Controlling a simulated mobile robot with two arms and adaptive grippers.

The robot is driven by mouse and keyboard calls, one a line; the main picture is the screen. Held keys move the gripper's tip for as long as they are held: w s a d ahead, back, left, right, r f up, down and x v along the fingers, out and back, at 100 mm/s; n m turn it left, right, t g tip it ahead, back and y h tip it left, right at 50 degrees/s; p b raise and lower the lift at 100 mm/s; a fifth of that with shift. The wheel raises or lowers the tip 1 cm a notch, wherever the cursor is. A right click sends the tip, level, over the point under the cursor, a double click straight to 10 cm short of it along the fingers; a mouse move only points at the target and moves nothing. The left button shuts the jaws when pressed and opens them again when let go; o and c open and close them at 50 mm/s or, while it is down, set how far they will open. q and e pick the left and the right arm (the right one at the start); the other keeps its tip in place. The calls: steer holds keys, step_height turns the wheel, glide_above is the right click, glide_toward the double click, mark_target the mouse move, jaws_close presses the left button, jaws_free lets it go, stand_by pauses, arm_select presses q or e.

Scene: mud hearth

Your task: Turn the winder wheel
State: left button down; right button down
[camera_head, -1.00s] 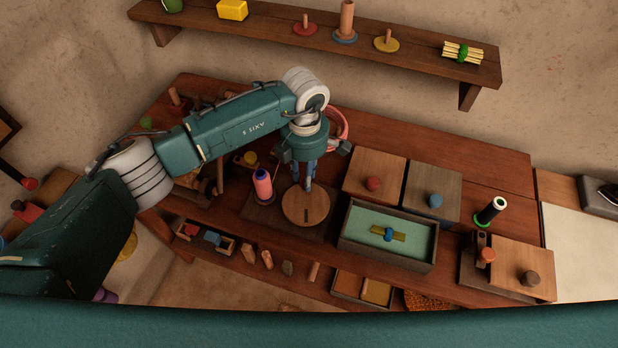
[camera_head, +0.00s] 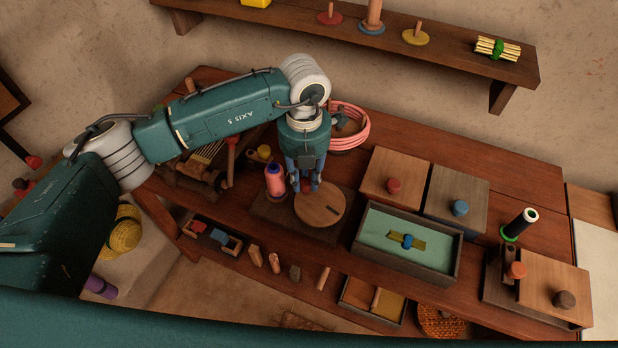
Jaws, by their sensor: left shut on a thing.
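The winder wheel is a round, light wooden disc (camera_head: 326,212) lying flat on a dark base board (camera_head: 272,215) on the workbench. It has a short dark slot near its right edge. My left gripper (camera_head: 306,186) comes down from above at the wheel's upper left edge. Its fingers are shut on a small red knob (camera_head: 306,185) there, mostly hidden between them. A pink thread spool (camera_head: 275,182) stands upright on the same board, just left of the gripper. My right gripper is not in view.
Right of the wheel is a green-lined tray (camera_head: 370,249) with a tied bundle in it. Two knobbed wooden boxes (camera_head: 395,172) stand behind the tray. A coil of pink cord (camera_head: 349,128) lies behind my gripper. Several small wooden pieces line the lower ledge.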

arm_select(q)
steer(key=shift+s+a+r+n+b, duration=0.15)
steer(key=shift+s+n+b, duration=0.15)
steer(key=shift+n, duration=0.55)
steer(key=shift+s+a+f+n+b, duration=0.1)
steer(key=shift+s+n+b, duration=0.2)
steer(key=shift+n, duration=0.55)
steer(key=shift+w+r, duration=0.1)
steer(key=c, duration=1.5)
jaws_free()
steer(key=shift+o, duration=0.2)
step_height(320, 180, up, 12)
